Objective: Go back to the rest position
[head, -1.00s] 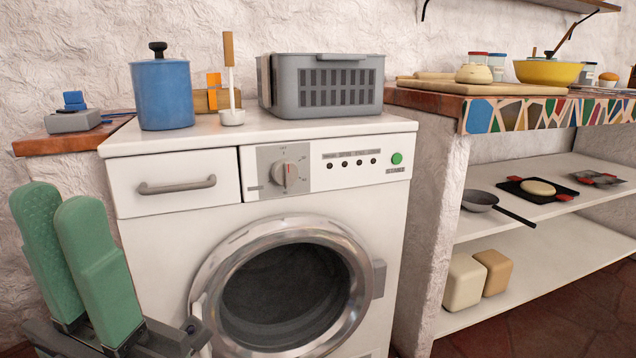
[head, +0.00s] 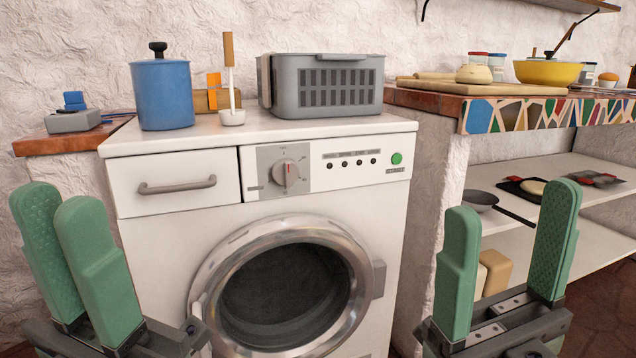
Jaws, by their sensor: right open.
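My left gripper (head: 60,210) is at the lower left of the head view, in front of the washing machine's left side. Its two green fingers stand upright close together, one partly in front of the other, and I cannot tell whether they touch. My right gripper (head: 512,200) is at the lower right, in front of the open shelves. Its green fingers point up and are wide apart, with nothing between them. The white washing machine (head: 160,245) stands between the two grippers, its round door closed.
The mosaic counter (head: 560,113) at right carries a yellow pan (head: 547,72). A dark pan (head: 480,199) on the shelf is partly hidden by my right gripper.

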